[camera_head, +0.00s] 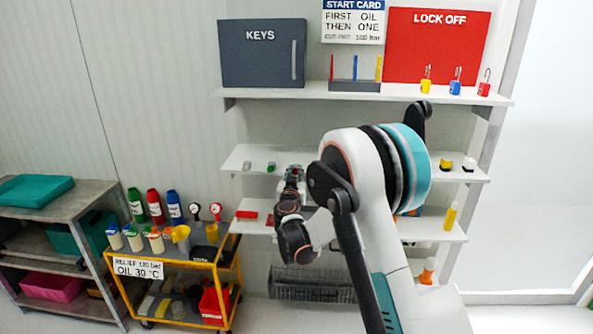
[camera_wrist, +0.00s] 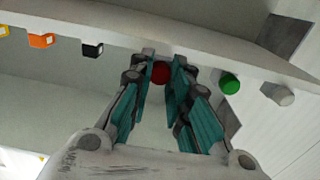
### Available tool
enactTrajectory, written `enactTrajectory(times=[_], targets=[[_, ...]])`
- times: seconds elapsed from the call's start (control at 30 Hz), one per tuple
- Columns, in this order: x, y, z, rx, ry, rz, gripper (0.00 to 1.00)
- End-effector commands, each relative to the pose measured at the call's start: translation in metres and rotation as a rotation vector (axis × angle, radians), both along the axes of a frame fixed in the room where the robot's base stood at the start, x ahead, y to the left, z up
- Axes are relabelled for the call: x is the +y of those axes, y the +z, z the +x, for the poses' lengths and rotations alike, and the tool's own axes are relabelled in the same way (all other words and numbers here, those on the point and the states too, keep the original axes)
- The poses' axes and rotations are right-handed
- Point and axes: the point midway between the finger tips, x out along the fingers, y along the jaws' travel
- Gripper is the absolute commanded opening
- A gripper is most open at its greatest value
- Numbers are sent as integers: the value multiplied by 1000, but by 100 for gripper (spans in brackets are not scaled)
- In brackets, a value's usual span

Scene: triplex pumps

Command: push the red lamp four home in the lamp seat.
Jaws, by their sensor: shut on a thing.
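The red lamp (camera_wrist: 161,73) shows as a round red end between the tips of my gripper (camera_wrist: 160,78) in the wrist view. The two teal fingers are closed on it from both sides, at the edge of a white shelf. In the head view my gripper (camera_head: 292,174) is at the middle shelf, left of the large arm joint. The lamp is too small and covered there to make out clearly. I cannot make out the lamp seat, nor how deep the lamp sits in it.
A green piece (camera_wrist: 229,83) and a pale piece (camera_wrist: 281,95) sit on one side of my gripper. Black (camera_wrist: 92,49), orange (camera_wrist: 41,40) and yellow pieces are on the other. The middle shelf (camera_head: 440,172) runs behind my arm. A yellow cart (camera_head: 185,258) stands lower left.

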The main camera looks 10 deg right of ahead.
Motion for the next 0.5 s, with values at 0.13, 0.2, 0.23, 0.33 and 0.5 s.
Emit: enactTrajectory(times=[0.13,0.2,0.23,0.33,0.5], targets=[[2,0,-5,0,0,0,0],[3,0,-8,0,1,0,0],[3,0,-9,0,1,0,0],[4,0,-12,0,1,0,0],[5,0,-18,0,1,0,0]])
